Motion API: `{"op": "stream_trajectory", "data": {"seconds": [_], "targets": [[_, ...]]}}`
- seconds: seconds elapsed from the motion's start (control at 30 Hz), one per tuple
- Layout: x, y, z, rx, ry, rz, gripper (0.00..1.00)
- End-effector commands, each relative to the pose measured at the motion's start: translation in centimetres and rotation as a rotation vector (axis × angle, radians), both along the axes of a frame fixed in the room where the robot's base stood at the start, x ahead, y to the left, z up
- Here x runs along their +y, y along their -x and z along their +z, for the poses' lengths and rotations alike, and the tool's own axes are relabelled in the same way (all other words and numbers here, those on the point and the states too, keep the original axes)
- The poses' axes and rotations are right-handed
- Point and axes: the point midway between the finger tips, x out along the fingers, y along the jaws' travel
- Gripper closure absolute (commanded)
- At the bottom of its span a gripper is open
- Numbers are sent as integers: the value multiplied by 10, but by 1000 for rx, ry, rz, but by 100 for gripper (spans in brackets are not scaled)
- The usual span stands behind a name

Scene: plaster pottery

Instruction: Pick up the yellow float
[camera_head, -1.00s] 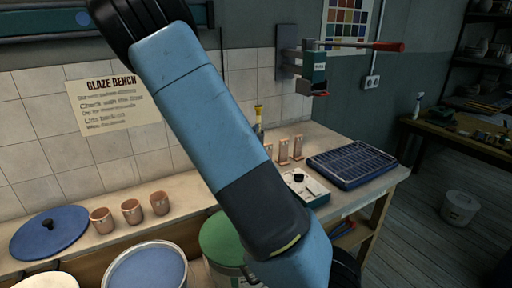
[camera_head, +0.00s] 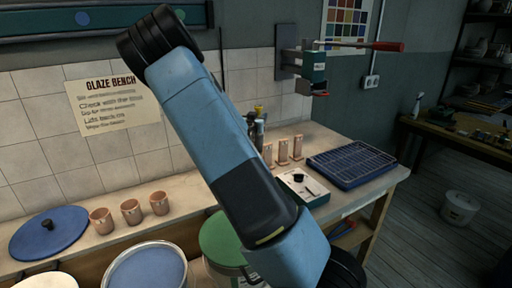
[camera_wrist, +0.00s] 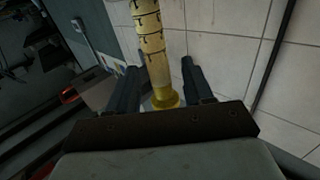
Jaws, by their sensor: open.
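The yellow float (camera_wrist: 151,45) shows in the wrist view as a pale yellow stem with dark scale marks, wider and deeper yellow at its lower end in the picture. It lies between the two dark fingers of my gripper (camera_wrist: 160,68), which stand apart with a gap visible on the right side. I cannot tell whether the left finger touches it. In the head view a small yellow top (camera_head: 260,110) shows at the back of the bench, beside my gripper (camera_head: 256,124). My arm hides much of what is below.
The tiled wall (camera_head: 40,130) is close behind. Buckets, one with a green lid (camera_head: 222,240), stand in front.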

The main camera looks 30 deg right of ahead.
Motion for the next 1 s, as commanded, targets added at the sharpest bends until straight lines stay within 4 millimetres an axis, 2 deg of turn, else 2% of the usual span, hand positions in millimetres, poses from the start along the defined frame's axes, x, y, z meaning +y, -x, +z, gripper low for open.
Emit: {"op": "stream_trajectory", "data": {"seconds": [0.17, 0.4, 0.9, 1.0], "targets": [[-9, -10, 0, -1, 0, 0, 49], [-10, -11, 0, -1, -1, 1, 49], [-9, -11, 0, -1, -1, 1, 97], [-9, -11, 0, -1, -1, 1, 97]]}}
